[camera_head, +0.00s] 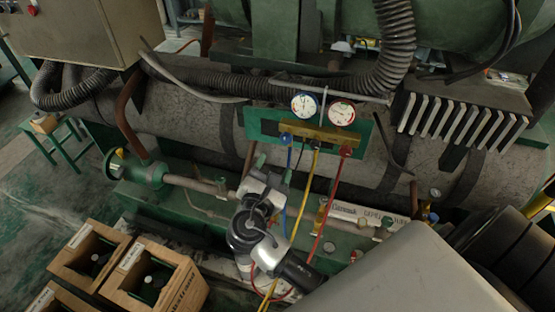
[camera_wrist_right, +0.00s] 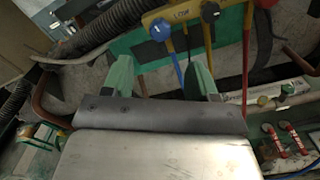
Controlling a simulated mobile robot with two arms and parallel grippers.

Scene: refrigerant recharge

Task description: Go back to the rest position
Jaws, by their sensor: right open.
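My right gripper (camera_head: 273,168) is in the middle of the head view, in front of the machine and below the gauge manifold (camera_head: 318,132). Its two green fingers stand apart with nothing between them, as the right wrist view also shows (camera_wrist_right: 163,75). The manifold is a brass bar on a green plate (camera_head: 372,135), with a blue-rimmed gauge (camera_head: 304,105) and a red-rimmed gauge (camera_head: 341,113). A blue hose (camera_head: 288,160), a yellow hose (camera_head: 303,200) and a red hose (camera_head: 328,205) hang from it, close to the right of my gripper. My left gripper is not in view.
Wooden crates (camera_head: 180,262) holding dark bottles stand at the lower left. A green stool (camera_head: 50,135) is farther left. A green valve and pipe (camera_head: 140,172) run along the machine's front. A corrugated hose (camera_head: 395,50) and a finned block (camera_head: 460,112) are above right. Floor shows at left.

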